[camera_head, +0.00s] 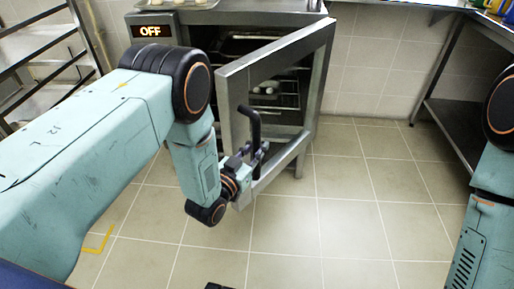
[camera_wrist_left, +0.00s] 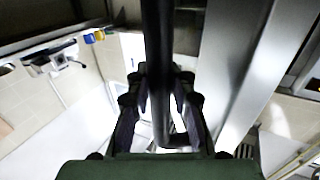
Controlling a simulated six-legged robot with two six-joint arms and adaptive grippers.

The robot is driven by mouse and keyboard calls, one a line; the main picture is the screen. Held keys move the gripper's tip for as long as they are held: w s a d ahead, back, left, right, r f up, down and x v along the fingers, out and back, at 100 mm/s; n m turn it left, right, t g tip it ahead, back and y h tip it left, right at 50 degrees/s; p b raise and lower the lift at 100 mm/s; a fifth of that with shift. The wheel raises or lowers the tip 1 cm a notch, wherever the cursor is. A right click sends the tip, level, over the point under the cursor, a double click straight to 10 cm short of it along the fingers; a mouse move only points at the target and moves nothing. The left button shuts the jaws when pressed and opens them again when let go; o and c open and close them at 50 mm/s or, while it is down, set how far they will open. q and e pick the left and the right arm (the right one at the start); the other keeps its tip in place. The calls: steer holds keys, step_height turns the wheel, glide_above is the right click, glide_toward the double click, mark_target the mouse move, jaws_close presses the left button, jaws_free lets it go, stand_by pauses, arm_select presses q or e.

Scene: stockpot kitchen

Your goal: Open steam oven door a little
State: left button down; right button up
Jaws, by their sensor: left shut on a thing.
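The steam oven (camera_head: 240,18) stands at the top middle of the head view, its display (camera_head: 152,31) reading OFF. Its metal-framed door (camera_head: 278,52) is swung well out from the oven body, and racks show behind it. A dark bar handle (camera_head: 256,124) is on the door's front near its left edge. My left gripper (camera_head: 256,156) is shut on this handle. In the left wrist view the handle (camera_wrist_left: 158,55) runs between the two fingers of my left gripper (camera_wrist_left: 160,98). My right gripper is out of view; only part of that arm shows at the right edge.
A metal rack (camera_head: 45,60) stands at the left, partly behind my left arm. A steel table with a lower shelf (camera_head: 462,122) is at the right. The tiled floor (camera_head: 345,215) before and right of the door is clear.

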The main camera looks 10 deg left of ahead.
arm_select(q)
steer(key=shift+s+d+f, duration=0.15)
steer(key=shift+s+f, duration=0.05)
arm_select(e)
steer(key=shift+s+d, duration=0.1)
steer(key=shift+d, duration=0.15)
arm_select(q)
steer(key=c, duration=1.3)
jaws_free()
steer(key=shift+r, duration=0.15)
steer(key=shift+o, duration=0.6)
steer(key=shift+w, duration=0.1)
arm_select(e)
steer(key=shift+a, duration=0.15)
arm_select(q)
steer(key=v, duration=1.2)
